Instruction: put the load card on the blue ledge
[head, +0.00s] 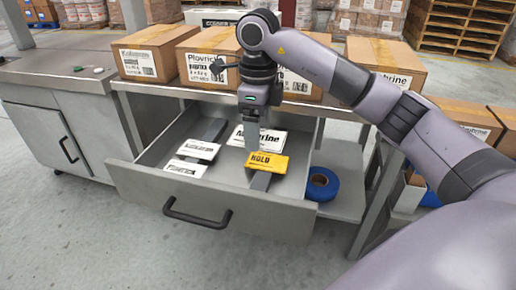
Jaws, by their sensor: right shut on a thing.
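My right gripper (252,146) points straight down into an open grey drawer (200,227). It is shut, with its fingertips at the upper left edge of a yellow card marked HOLD (270,162). The fingers cover part of a larger white card (265,137) behind it, and the exact grip is too small to see. Two more white cards, an upper one (199,149) and a lower one (186,168), lie at the drawer's left. I cannot tell from the print which is the load card. I cannot make out a blue ledge. My left gripper is not in view.
Cardboard boxes (203,66) line the bench top behind the drawer. A blue roll (322,184) lies on the lower shelf (342,205) right of the drawer. A grey cabinet (55,135) stands at the left. The floor (90,245) in front is clear.

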